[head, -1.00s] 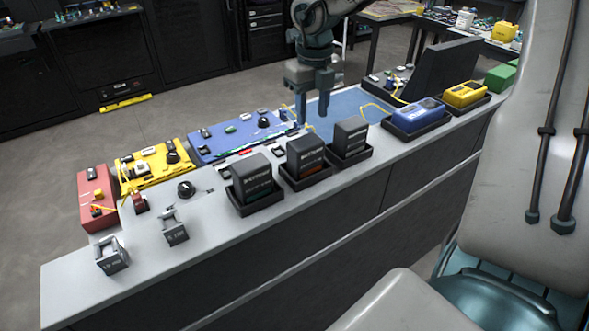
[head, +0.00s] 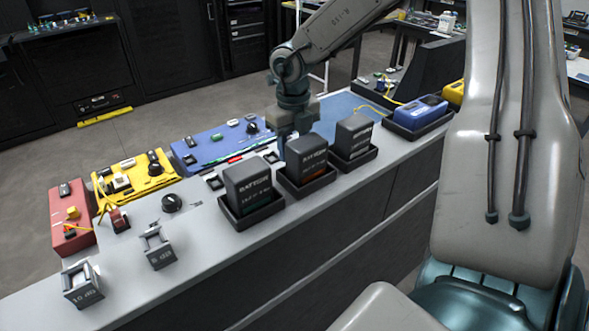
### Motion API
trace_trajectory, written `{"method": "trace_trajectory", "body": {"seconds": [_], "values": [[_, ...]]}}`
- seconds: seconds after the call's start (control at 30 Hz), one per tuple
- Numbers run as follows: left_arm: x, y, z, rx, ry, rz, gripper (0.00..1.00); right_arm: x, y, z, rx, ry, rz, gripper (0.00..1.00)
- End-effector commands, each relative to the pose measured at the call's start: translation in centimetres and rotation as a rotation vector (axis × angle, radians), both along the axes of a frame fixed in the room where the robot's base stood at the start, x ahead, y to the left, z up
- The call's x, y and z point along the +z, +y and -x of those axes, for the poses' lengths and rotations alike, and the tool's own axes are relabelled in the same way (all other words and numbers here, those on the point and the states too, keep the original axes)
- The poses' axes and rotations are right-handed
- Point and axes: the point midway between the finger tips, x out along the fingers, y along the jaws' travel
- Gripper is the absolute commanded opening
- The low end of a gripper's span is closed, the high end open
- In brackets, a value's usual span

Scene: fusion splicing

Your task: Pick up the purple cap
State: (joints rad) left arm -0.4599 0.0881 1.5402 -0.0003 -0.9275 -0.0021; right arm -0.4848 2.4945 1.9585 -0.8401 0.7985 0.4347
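I cannot make out a purple cap in the head view. My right gripper (head: 291,142) points down over the worktop, just behind the middle black battery (head: 307,160). Its fingertips are partly hidden by that battery, so I cannot tell whether it is open or shut, or whether it holds anything. My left gripper is not in view.
Two other batteries (head: 247,186) (head: 354,136) stand in black trays along the front. A blue case (head: 224,141), a yellow case (head: 134,177) and a red case (head: 71,214) lie along the back edge. Two grey blocks (head: 158,248) (head: 82,285) stand at the left end.

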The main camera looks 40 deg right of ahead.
Motion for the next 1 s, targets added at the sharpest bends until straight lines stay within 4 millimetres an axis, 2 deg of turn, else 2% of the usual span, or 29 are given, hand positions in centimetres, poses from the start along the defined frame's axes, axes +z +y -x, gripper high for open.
{"method": "trace_trajectory", "body": {"seconds": [0.13,0.3,0.43,0.77,0.97,1.0], "values": [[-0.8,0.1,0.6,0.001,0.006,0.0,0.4,-1.0,0.1,0.2,0.0,0.003,0.0,0.4],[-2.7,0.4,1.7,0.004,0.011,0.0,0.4,-3.1,0.3,0.6,0.002,0.003,0.0,0.4],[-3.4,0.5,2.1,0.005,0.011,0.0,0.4,-4.7,0.3,0.6,0.0,0.002,0.001,0.4],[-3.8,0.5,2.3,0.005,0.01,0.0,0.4,-5.3,0.3,0.5,0.001,-0.001,0.0,0.4],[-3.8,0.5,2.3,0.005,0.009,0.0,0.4,-5.3,0.3,0.5,0.001,-0.001,0.0,0.01],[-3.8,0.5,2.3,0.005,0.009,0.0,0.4,-5.3,0.3,0.5,0.001,-0.001,0.0,0.0]]}}
